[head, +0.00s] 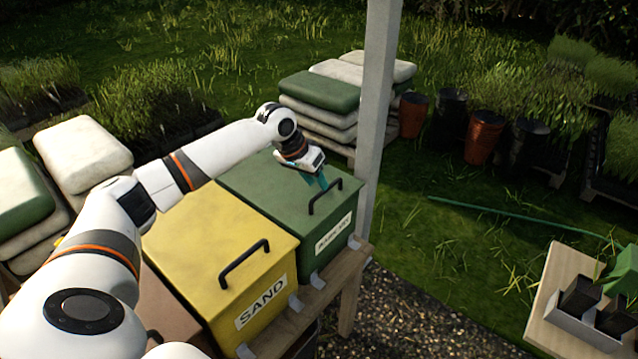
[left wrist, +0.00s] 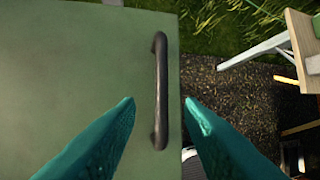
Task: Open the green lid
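The green box's lid (head: 270,190) is shut, at the far end of a row of boxes on a wooden stand. Its black bar handle (head: 325,196) stands near the lid's front edge. My left gripper (head: 318,184) is over the lid close to the handle. In the left wrist view its teal fingers (left wrist: 160,103) are apart, one on each side of the handle (left wrist: 160,90), with nothing gripped. I cannot tell whether the fingertips are level with the bar. The green lid (left wrist: 80,70) fills the left of that view. My right gripper is not in view.
A yellow box labelled SAND (head: 220,245) with its own black handle stands beside the green one. A pale post (head: 378,100) rises just behind the green box at right. Stacked sacks (head: 320,92) lie behind.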

